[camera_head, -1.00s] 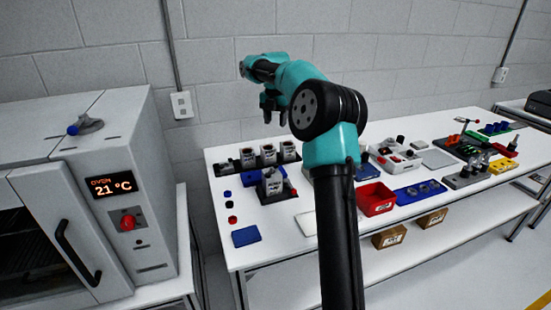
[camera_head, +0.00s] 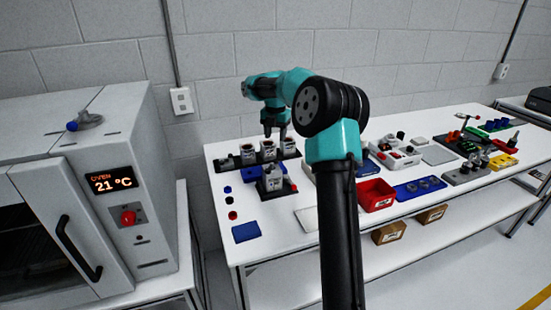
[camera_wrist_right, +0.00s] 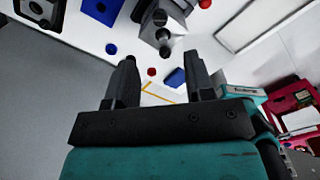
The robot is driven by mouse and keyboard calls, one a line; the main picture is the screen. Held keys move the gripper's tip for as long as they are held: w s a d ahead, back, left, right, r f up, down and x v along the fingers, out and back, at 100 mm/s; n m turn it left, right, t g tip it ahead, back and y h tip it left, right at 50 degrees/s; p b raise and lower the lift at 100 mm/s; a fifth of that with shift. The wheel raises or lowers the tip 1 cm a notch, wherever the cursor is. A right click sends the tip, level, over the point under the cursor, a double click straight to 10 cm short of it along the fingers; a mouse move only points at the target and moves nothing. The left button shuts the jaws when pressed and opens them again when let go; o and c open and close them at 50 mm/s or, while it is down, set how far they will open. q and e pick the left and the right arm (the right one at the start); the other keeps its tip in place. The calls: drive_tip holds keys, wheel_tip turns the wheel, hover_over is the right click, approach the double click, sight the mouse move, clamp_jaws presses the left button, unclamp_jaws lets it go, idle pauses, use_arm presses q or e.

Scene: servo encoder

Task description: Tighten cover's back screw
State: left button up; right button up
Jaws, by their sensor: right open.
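My right gripper (camera_head: 275,130) points down above the back row of grey servo units (camera_head: 268,151). It is empty, and its two dark fingers stand apart, as the right wrist view (camera_wrist_right: 160,82) shows. Another grey servo unit (camera_head: 272,182) stands in a dark fixture (camera_head: 281,193) nearer the front. In the right wrist view a grey unit with a dark round knob-like part (camera_wrist_right: 163,33) lies beyond the fingertips. I cannot make out the cover's back screw in either view. My left gripper is not in view.
A blue mat (camera_head: 246,232) and small red and blue parts lie left of the fixture. A red bin (camera_head: 376,194) and a blue tray (camera_head: 420,187) stand to the right. An oven (camera_head: 115,190) is at the left. The front left table area is mostly clear.

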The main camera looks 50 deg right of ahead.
sight(276, 160)
wheel_tip(276, 160, down, 10)
drive_tip(key=shift+f, duration=0.1)
idle(0.4)
clamp_jaws()
idle(0.3)
